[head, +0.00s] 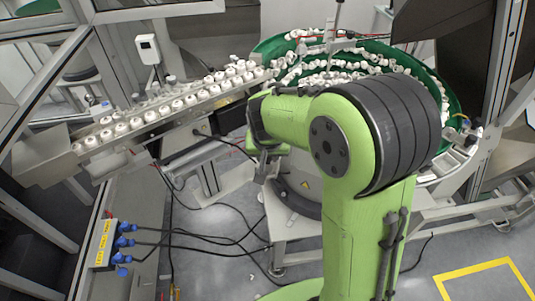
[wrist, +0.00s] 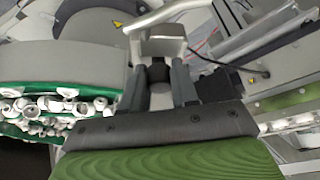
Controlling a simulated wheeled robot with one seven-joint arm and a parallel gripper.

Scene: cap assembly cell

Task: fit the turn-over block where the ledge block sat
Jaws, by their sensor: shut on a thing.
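In the wrist view, the two dark fingers of my gripper (wrist: 159,82) are closed around a dark piece. A light grey metal block (wrist: 158,46) with a bent arm reaching up to the right shows just beyond the fingertips and appears to be held with it. I cannot tell from its shape whether it is the turn-over block or the ledge block. In the head view my own green arm hides the fingers and whatever they hold. The place where the ledge block sat cannot be made out in either view.
A sloping track (head: 150,117) with rows of white caps runs left from the green-rimmed feeder bowl (head: 265,47). The bowl also shows in the wrist view (wrist: 112,92). A box with blue plugs (head: 104,243) and loose cables stand lower left. Open floor lies at the lower right.

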